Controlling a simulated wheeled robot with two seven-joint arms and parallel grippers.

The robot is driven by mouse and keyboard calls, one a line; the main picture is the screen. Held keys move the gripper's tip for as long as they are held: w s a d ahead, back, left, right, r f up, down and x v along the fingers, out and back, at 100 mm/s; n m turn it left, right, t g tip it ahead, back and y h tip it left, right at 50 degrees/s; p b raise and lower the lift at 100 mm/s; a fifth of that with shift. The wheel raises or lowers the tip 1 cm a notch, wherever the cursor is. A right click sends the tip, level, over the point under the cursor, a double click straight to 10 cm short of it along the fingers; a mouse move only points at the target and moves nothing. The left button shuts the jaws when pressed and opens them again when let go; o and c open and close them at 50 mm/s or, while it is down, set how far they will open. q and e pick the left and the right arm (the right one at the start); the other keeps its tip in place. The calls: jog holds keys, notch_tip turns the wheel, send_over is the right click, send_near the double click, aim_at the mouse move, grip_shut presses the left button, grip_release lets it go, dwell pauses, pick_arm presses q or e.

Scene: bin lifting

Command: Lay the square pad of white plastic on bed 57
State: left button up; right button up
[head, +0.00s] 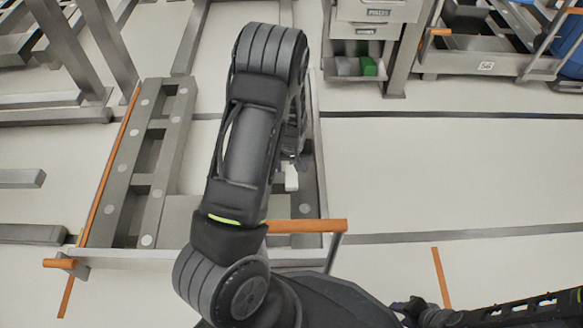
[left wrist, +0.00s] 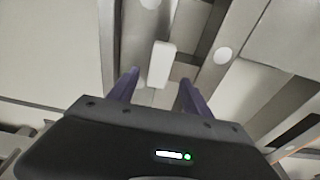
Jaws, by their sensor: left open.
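A small white plastic pad (head: 291,178) shows beside my left forearm in the head view, over the right part of a grey metal bed frame with orange rails (head: 160,256). I cannot read a number on this frame. In the left wrist view the pad (left wrist: 161,62) appears as an upright white rectangle just beyond and between the two dark fingers. My left gripper (left wrist: 159,78) is open, with gaps beside the pad. I cannot tell whether the pad rests on the frame. In the head view my left arm hides most of that gripper. My right gripper (head: 412,308) is small and dark at the bottom right.
A drawer cabinet (head: 375,12) with an open bin (head: 357,68) stands at the top. Another labelled bed frame (head: 485,67) is at the top right. Metal posts and beams fill the left. The pale floor (head: 450,170) is clear to the right of the near frame.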

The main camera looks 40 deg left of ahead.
aim_at(292, 181)
pick_arm(q)
notch_tip(292, 181, up, 7)
jog(key=p, duration=0.2)
jog(key=shift+s+d+f, duration=0.2)
jog(key=shift+s+d, duration=0.1)
jog(key=shift+s, duration=0.1)
pick_arm(e)
jog(key=r, duration=0.3)
jog(key=shift+s+r, duration=0.25)
jog(key=shift+r, duration=0.05)
dwell(0.6)
